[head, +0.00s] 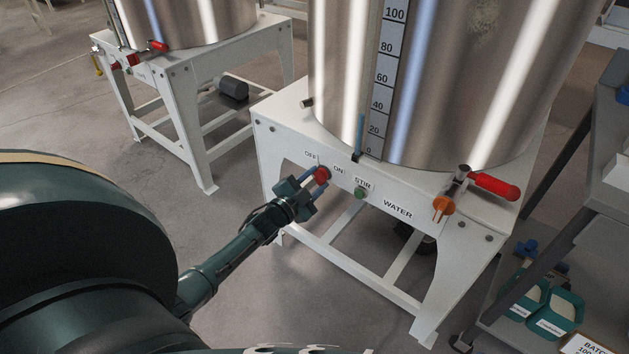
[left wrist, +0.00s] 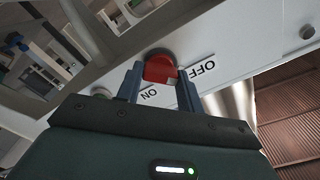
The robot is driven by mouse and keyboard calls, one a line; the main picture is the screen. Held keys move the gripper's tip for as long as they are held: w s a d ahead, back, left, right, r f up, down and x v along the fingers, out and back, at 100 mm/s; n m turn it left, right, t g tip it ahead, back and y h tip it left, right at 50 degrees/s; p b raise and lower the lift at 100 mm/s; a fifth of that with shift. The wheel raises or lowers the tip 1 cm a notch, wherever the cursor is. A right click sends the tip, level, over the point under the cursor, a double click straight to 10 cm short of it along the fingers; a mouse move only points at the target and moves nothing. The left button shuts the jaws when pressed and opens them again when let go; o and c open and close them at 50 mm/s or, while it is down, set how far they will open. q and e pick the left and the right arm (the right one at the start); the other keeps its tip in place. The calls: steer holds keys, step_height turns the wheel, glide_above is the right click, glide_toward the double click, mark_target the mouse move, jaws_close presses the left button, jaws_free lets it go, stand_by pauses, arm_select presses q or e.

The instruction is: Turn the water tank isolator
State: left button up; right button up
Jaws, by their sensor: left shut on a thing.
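The water tank (head: 450,70) is a shiny steel cylinder on a white stand (head: 290,125) labelled WATER. Its isolator, a red knob (head: 322,174), sits on the stand's front panel by the OFF and ON labels. My left gripper (head: 318,180) reaches it from the lower left and is shut on the knob. In the left wrist view the red knob (left wrist: 159,68) lies between the two fingers (left wrist: 158,84), with the OFF and ON labels beside it. The fingers partly hide the knob. My right gripper is not in view.
A green STIR button (head: 360,193) is right of the isolator. A red-handled valve (head: 492,186) with an orange outlet (head: 444,205) is farther right. A second tank (head: 180,20) stands at the back left. A grey bench (head: 605,140) with teal containers (head: 555,312) is at the right.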

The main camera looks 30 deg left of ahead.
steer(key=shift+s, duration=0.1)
arm_select(q)
steer(key=o, duration=1)
steer(key=shift+s, duration=0.1)
steer(key=shift+s, duration=0.25)
steer(key=s+a+p, duration=0.1)
steer(key=s+p, duration=0.2)
steer(key=s, duration=0.9)
steer(key=shift+s, duration=0.25)
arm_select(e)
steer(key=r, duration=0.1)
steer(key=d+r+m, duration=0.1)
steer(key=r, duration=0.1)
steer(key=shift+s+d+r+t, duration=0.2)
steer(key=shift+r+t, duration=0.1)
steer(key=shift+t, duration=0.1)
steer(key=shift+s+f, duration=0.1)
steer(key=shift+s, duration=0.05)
